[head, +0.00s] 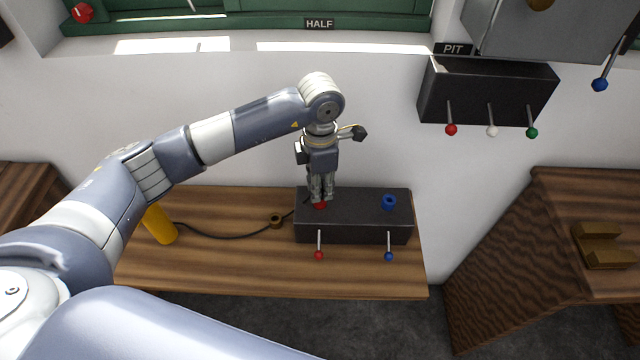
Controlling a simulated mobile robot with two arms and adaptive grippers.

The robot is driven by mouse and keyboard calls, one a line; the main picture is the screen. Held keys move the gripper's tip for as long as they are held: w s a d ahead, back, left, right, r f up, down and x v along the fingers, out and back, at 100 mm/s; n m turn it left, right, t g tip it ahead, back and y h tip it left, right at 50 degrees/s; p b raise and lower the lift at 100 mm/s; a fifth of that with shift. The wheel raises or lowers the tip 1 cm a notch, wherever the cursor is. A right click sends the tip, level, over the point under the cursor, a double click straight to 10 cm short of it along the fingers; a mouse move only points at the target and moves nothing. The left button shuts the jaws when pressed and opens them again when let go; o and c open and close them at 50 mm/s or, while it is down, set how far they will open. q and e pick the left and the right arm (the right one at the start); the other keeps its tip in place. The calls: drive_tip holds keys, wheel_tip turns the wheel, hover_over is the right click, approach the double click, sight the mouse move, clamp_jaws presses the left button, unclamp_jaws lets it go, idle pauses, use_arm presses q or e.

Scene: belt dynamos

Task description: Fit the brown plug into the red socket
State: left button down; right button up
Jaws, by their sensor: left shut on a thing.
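My left gripper (320,201) points straight down over the dark box (355,213) on the wooden table. It is shut right at the red socket (320,206) on the box's top left. The fingers hide most of what they hold. A dark cable (215,236) runs from a yellow cylinder (160,224) to the fingers, so the held thing seems to be the cable's plug. Its brown colour does not show, and I cannot tell whether it sits in the socket. A small brown ring-like piece (276,220) stands on the table left of the box. My right gripper is not in view.
A blue socket (389,202) is on the box's right. A red-knobbed lever (319,254) and a blue-knobbed lever (388,256) stick out in front. A dark wall bin (487,92) with three levers hangs at upper right. The table's front (270,275) is clear.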

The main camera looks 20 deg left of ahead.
use_arm(q)
drive_tip(key=shift+f+b, duration=0.4)
drive_tip(key=shift+f, duration=0.1)
drive_tip(key=c, duration=1.4)
unclamp_jaws()
drive_tip(key=shift+r, duration=0.1)
wheel_tip(320, 180, up, 12)
